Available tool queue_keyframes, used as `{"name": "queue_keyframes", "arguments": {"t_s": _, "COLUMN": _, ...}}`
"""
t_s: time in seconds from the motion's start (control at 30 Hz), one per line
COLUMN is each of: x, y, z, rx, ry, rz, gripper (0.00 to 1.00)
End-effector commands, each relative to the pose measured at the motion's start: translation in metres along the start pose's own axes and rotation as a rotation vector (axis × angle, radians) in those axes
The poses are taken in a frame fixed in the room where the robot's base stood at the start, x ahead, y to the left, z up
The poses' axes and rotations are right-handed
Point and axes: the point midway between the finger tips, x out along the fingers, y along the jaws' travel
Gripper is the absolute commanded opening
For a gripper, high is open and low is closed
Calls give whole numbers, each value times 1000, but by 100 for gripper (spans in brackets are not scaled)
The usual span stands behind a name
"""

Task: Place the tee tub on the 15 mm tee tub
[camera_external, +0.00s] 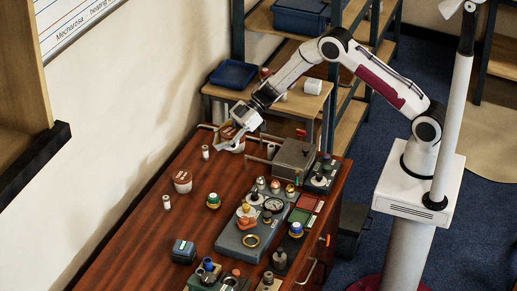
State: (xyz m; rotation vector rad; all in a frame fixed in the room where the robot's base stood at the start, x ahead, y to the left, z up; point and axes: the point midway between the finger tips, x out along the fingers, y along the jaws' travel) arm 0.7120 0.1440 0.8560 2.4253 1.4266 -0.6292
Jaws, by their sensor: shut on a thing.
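My gripper (232,131) is at the far end of the wooden table, reaching down from the upper right. It is shut on a tub (232,145) with a reddish-brown band and pale parts, partly hidden by the fingers. I cannot tell whether this tub touches the table or anything beneath it. A similar tub (182,181), white with a reddish-brown top, stands upright on the table nearer the wall, to the lower left of my gripper. The labels are too small to read, so I cannot tell which tub is the 15 mm one.
A grey metal box (293,158) stands right of the gripper. Small white cylinders (205,152) stand near the wall side. A blue-grey case (240,238) with fittings and gauges fills the table's middle right. The wooden tabletop (150,225) is clear at left.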

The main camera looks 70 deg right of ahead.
Motion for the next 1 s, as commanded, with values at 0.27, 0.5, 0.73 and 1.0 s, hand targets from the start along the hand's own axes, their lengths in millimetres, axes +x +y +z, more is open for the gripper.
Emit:
{"name": "queue_keyframes", "arguments": {"t_s": 0.27, "x": -59, "y": 70, "z": -1, "rx": 113, "ry": -4, "rz": 210, "gripper": 0}}
{"name": "queue_keyframes", "arguments": {"t_s": 0.5, "x": -101, "y": 117, "z": 11, "rx": 221, "ry": -11, "rz": 397, "gripper": 0}}
{"name": "queue_keyframes", "arguments": {"t_s": 0.73, "x": -110, "y": 130, "z": 21, "rx": 262, "ry": -16, "rz": 471, "gripper": 0}}
{"name": "queue_keyframes", "arguments": {"t_s": 1.0, "x": -112, "y": 133, "z": 25, "rx": 271, "ry": -20, "rz": 488, "gripper": 0}}
